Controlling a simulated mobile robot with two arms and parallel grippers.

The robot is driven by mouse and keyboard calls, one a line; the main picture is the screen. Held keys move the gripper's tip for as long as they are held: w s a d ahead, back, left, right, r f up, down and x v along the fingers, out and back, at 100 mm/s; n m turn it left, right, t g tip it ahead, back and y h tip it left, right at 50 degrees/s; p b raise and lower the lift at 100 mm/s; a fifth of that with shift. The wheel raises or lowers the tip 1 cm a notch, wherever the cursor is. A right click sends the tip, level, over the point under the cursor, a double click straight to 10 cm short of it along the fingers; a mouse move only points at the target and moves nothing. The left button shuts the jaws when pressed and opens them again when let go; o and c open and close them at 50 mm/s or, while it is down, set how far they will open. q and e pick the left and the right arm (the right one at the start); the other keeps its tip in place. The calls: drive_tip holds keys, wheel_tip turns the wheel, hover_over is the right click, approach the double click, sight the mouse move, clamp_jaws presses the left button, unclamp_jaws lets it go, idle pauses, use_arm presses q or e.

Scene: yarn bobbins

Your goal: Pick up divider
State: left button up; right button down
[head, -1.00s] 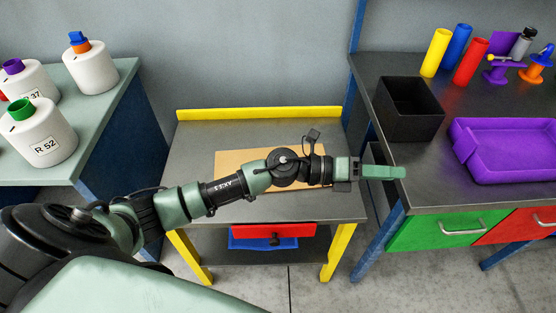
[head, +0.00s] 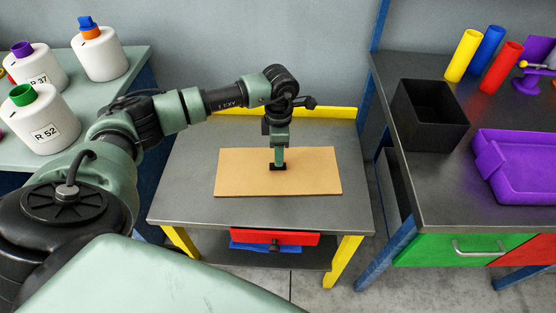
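The divider, a flat tan rectangular board (head: 235,177), lies on the small grey table (head: 190,205) in the head view. My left gripper (head: 279,162) points down over the middle of the board. Its tips are at a small dark patch on the board, which may be a hole or a grip piece. The fingers are seen edge-on, so I cannot tell whether they are open or shut, or whether they touch the board. The board looks flat on the table. My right gripper is not in view.
White bobbins (head: 45,125) stand on the left table. On the right workbench are a black box (head: 430,115), a purple tray (head: 515,165) and coloured tubes (head: 462,55). A yellow rail (head: 330,113) edges the small table's back; a red drawer (head: 275,237) is below its front.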

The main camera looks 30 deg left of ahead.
use_arm(q)
drive_tip(key=f, duration=0.1)
drive_tip(key=f+b, duration=0.2)
drive_tip(key=f, duration=0.1)
drive_tip(key=shift+s, duration=0.25)
drive_tip(key=shift+w, duration=0.1)
clamp_jaws()
drive_tip(key=shift+r, duration=0.2)
wheel_tip(320, 180, up, 20)
drive_tip(key=p, duration=1.2)
drive_tip(key=shift+f, duration=0.1)
